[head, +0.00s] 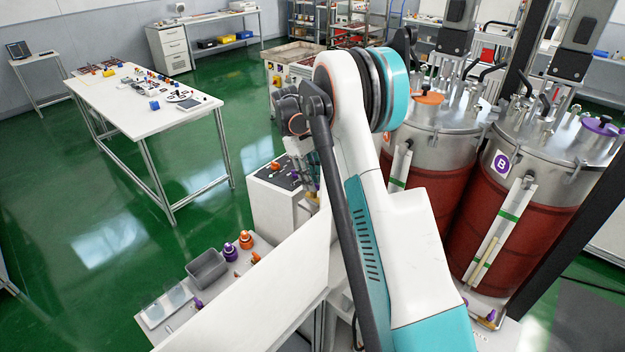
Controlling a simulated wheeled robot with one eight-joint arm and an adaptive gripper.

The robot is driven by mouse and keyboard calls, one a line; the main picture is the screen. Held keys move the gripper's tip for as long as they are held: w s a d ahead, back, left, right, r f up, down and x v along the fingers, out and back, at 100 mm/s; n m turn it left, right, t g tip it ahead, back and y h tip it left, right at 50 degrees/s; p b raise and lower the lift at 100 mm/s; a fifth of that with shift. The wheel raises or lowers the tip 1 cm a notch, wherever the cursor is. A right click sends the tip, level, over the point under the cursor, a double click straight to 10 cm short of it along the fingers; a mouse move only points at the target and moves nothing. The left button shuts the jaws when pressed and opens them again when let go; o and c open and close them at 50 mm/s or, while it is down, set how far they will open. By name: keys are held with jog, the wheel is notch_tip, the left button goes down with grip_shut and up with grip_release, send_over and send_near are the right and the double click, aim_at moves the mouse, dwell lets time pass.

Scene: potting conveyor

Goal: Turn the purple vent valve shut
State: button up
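The right-hand steel and red tank (530,170) carries a purple "B" label. A purple knob-like fitting (600,125) sits on its lid at the far right; its small details do not show whether it is open or shut. A second small purple fitting (489,318) shows low by the tank's foot. I cannot tell for sure which one is the vent valve.
A tank with an orange lid fitting (430,98) stands left of tank B. Dark frame posts rise around the tanks. The white cabinet (277,210) and a bench with a grey bin (207,269) are at lower left. Green floor (110,235) is open at left.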

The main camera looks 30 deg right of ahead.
jog(key=shift+f, duration=0.15)
jog(key=shift+c, duration=0.3)
jog(key=shift+s, duration=0.1)
grip_shut()
